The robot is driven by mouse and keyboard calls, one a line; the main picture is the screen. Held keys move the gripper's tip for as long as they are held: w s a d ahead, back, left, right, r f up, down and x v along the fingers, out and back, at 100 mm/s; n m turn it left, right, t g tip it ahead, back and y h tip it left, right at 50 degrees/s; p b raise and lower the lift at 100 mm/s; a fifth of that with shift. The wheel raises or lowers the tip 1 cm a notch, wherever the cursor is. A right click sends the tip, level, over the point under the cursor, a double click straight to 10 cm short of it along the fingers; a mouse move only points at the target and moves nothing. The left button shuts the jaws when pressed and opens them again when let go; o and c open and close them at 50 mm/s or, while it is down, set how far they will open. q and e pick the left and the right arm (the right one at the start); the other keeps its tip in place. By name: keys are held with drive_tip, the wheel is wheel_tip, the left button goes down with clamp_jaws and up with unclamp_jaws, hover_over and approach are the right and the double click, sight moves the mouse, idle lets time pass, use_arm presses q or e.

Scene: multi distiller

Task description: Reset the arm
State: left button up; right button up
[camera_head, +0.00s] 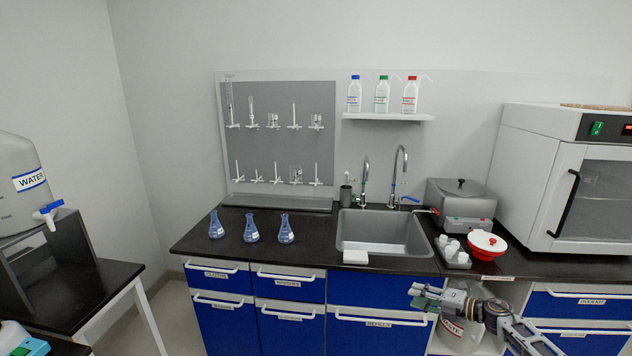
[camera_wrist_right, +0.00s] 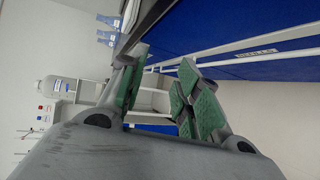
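My right gripper (camera_head: 418,296) is in front of the blue lower cabinets, below the counter edge and to the right of the middle. Its arm comes in from the lower right. In the right wrist view my right gripper (camera_wrist_right: 164,62) shows two green-padded fingers set apart, with nothing between them. My left gripper and left arm are not in view.
The dark counter (camera_head: 325,285) holds several blue flasks (camera_head: 251,230), a sink (camera_head: 383,230), a red-and-white bowl (camera_head: 487,243) and an oven (camera_head: 560,180). A white container (camera_head: 462,335) sits behind my right arm. A water tank (camera_head: 22,190) stands left.

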drive_tip(key=s+d+f+m+t+h, duration=0.1)
drive_tip(key=s+d+f+m+h, duration=0.3)
drive_tip(key=f, duration=0.6)
drive_tip(key=s+a+f+m+t+h, duration=0.1)
drive_tip(key=s+f+m+t, duration=0.1)
drive_tip(key=f+m, duration=0.65)
drive_tip(key=s+d+f+m+g+h, duration=0.1)
drive_tip(key=s+f+m+h, duration=0.15)
drive_tip(key=s+f, duration=0.55)
drive_tip(key=s+d+f+m+g+h, duration=0.1)
drive_tip(key=s+f+m+h, duration=0.3)
drive_tip(key=f, duration=0.6)
drive_tip(key=s+f+m+g, duration=0.2)
drive_tip(key=s+f, duration=0.4)
drive_tip(key=s, duration=0.4)
drive_tip(key=s+f+m+g, duration=0.1)
drive_tip(key=s+f+g, duration=0.1)
drive_tip(key=s+f, duration=0.6)
drive_tip(key=s+a+f+m+g, duration=0.1)
drive_tip(key=s+a+f+g, duration=0.1)
drive_tip(key=s, duration=0.6)
drive_tip(key=s+a+f+m+g, duration=0.1)
drive_tip(key=s+a+f, duration=0.1)
drive_tip(key=s, duration=0.7)
drive_tip(key=s+a+f+m+g, duration=0.2)
drive_tip(key=s, duration=0.7)
drive_tip(key=shift+s+g+p, duration=0.15)
drive_tip(key=shift+g+p, duration=0.15)
drive_tip(key=shift+a, duration=0.1)
